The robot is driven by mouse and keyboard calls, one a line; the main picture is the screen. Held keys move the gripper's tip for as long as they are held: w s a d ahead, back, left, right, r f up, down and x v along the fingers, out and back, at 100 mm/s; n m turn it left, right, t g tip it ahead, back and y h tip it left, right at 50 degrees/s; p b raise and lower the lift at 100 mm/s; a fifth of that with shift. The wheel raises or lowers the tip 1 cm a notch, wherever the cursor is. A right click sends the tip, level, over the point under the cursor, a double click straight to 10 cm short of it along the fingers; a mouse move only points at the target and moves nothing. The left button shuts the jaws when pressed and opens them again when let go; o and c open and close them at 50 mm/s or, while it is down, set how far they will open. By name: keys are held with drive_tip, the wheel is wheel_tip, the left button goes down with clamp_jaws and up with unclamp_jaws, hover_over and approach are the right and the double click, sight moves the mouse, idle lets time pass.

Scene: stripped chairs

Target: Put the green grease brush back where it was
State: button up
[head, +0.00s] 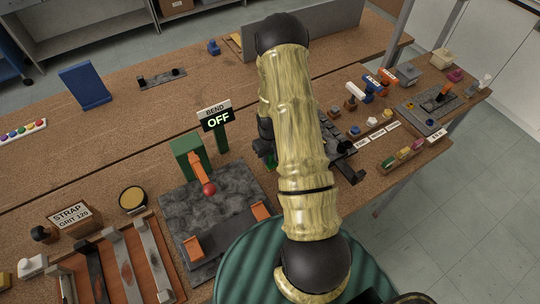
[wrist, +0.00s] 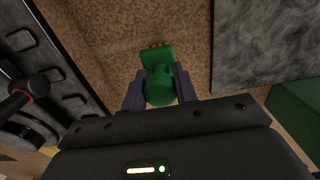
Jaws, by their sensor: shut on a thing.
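In the wrist view, the green grease brush (wrist: 160,87) is between the two dark fingers of my gripper (wrist: 161,73), which is shut on it. Its round handle end faces the camera, and its wider green head with a row of yellowish bristles lies beyond, over brown bench top. I cannot tell whether the bristles touch the bench. The spot where the brush was before cannot be told from these frames.
A grey stone plate (head: 233,206) with a red-knobbed orange lever (head: 203,176) and a BEND OFF sign (head: 215,117) stands left of my gripper. A dark slotted rack (wrist: 60,75) is close on the wrist view's left. A strap tray (head: 80,262) is at front left.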

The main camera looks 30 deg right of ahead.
drive_tip(key=shift+f, duration=0.2)
drive_tip(key=o, duration=0.9)
drive_tip(key=shift+o, duration=0.2)
drive_tip(key=shift+r, duration=0.1)
wheel_tip(320, 180, up, 12)
drive_tip(key=b, duration=0.3)
drive_tip(key=shift+r, duration=0.15)
